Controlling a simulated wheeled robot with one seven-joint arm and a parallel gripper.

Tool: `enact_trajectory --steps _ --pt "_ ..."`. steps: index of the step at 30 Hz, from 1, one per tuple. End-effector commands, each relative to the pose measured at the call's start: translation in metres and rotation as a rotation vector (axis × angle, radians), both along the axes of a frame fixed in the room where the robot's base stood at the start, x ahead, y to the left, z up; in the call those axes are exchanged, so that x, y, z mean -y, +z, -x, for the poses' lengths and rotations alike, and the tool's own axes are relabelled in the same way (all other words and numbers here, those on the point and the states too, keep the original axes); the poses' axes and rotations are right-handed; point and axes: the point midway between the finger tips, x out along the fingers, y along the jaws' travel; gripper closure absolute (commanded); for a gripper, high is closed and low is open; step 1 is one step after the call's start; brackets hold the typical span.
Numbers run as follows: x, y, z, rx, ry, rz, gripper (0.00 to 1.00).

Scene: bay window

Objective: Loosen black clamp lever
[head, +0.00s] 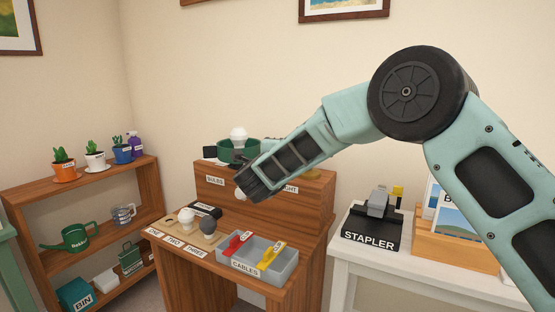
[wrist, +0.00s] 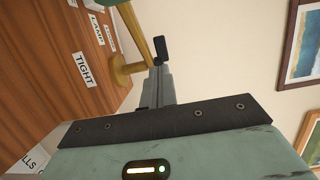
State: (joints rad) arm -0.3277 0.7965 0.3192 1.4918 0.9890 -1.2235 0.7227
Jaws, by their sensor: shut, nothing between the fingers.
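A small black piece (wrist: 160,48), which looks like the clamp lever, shows at the tips of my gripper (wrist: 160,72) in the wrist view. My grey fingers are shut with nothing between them. I cannot tell whether they touch the black piece. A brass lamp stem (wrist: 132,30) and its brass foot (wrist: 121,72) are just left of the fingers. In the head view my arm's dark end (head: 250,186) is in front of the desk's raised back, below the green lampshade (head: 232,150). The lever is hidden there.
A TIGHT label (wrist: 86,70) is on the wood. A grey tray (head: 285,262) labelled CABLES, with red and yellow items, sits on the desk in front, beside several bulbs. A stapler (head: 378,205) stands on the white table at right. A plant shelf (head: 90,190) is at left.

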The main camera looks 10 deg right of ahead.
Motion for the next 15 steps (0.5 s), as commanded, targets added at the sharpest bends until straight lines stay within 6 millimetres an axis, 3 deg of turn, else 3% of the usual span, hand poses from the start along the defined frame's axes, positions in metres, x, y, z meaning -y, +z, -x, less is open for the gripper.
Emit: enact_trajectory --steps 6,15 --pt "-0.01 0.0 0.024 0.001 0.0 0.001 1.0" --pt "-0.012 0.0 0.029 0.0 -0.001 0.0 1.0"
